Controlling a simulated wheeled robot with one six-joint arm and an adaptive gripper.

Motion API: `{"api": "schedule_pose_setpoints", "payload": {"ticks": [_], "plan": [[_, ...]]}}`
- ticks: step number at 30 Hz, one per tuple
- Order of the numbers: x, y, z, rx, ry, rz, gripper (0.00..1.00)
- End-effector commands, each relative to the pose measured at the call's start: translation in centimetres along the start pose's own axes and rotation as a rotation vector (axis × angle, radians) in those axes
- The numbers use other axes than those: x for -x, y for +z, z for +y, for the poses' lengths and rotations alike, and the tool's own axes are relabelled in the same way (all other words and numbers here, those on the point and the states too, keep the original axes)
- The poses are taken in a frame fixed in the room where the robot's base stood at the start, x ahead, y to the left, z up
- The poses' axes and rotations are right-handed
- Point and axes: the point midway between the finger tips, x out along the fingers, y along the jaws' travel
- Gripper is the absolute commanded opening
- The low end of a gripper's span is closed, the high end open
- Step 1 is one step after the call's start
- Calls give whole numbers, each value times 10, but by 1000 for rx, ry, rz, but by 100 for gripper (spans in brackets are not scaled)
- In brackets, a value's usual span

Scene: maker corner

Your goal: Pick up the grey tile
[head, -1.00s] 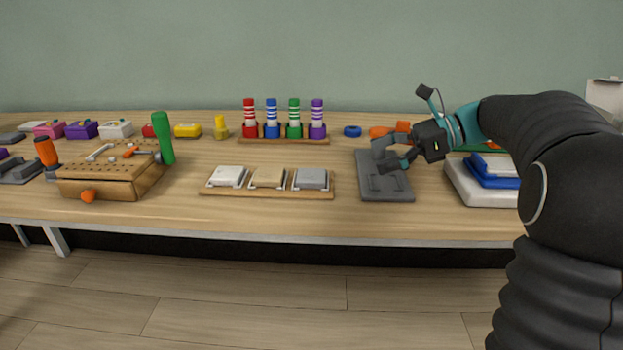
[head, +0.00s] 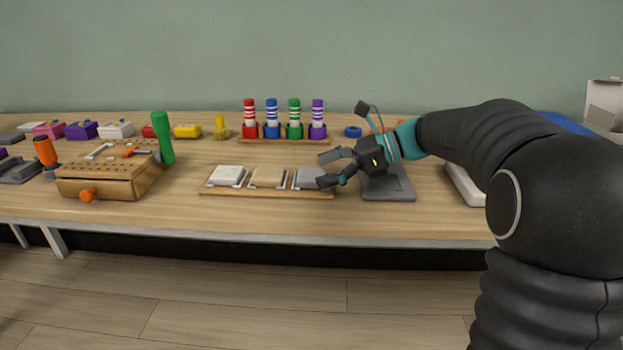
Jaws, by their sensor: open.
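The grey tile (head: 306,179) lies in the right-hand place of a low wooden rack (head: 232,192) on the table, beside a tan tile (head: 268,177) and a white tile (head: 227,175). My gripper (head: 328,170) is open and empty, with its fingers pointing left. Its fingertips are close to the grey tile's right side, and the nearer finger covers part of that side in the picture. I cannot tell whether any finger touches the tile.
A dark grey plate (head: 389,189) lies under and right of my gripper. Behind the rack stand several coloured markers on a wooden base (head: 285,141). A wooden block with tools (head: 103,183) stands left. Bare tabletop lies in front of the rack.

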Motion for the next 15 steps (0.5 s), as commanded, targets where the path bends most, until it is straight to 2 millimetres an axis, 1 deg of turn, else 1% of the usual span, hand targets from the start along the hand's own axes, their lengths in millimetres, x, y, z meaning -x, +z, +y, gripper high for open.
{"api": "schedule_pose_setpoints", "payload": {"ticks": [1, 4, 11, 14, 15], "plan": [[-8, -1, 0, 0, 2, 0, 92], [-19, -1, 0, 0, 2, 0, 92], [-20, -1, 0, 0, -1, 1, 92], [-20, -1, 0, 0, 0, 1, 69], [-20, -1, 0, 0, 0, 1, 59]]}}
